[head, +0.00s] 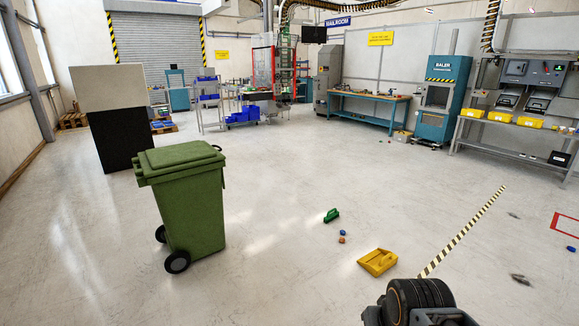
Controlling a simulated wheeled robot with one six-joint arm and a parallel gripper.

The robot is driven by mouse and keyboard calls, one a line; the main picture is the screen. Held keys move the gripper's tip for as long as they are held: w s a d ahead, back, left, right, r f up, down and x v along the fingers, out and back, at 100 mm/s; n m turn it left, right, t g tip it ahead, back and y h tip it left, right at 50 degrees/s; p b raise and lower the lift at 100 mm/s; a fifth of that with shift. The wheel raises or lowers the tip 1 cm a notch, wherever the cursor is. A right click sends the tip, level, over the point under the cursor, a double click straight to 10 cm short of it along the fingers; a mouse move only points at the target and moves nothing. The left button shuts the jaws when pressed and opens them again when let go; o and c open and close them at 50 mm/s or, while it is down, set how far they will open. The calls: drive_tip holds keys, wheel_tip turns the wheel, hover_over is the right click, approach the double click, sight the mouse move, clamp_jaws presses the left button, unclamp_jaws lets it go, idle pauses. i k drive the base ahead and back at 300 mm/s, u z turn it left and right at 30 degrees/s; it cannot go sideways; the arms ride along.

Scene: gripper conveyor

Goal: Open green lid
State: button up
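A green wheeled bin (196,215) stands upright on the floor, left of the middle in the head view. Its green lid (182,156) lies shut on top, with a handle edge at the upper right. Two black wheels show at its lower left. Part of my arm shows at the bottom right edge, well apart from the bin. My gripper's fingers are not in the picture.
A yellow dustpan (378,261), a green brush-like object (331,215) and small blue and orange pieces lie right of the bin. A black and beige box-like stand (120,135) is behind it. A striped line (465,230) crosses the floor. Open floor surrounds the bin.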

sight(156, 162)
drive_tip(key=z, duration=0.65)
drive_tip(key=i, duration=1.45)
drive_tip(key=z, duration=0.2)
drive_tip(key=i, duration=1.25)
drive_tip(key=u, duration=1)
drive_tip(key=i, duration=0.7)
drive_tip(key=u, duration=1.55)
drive_tip(key=i, duration=0.85)
drive_tip(key=u, duration=0.6)
drive_tip(key=i, duration=1.3)
drive_tip(key=z, duration=0.55)
drive_tip(key=i, duration=0.85)
drive_tip(key=z, duration=0.45)
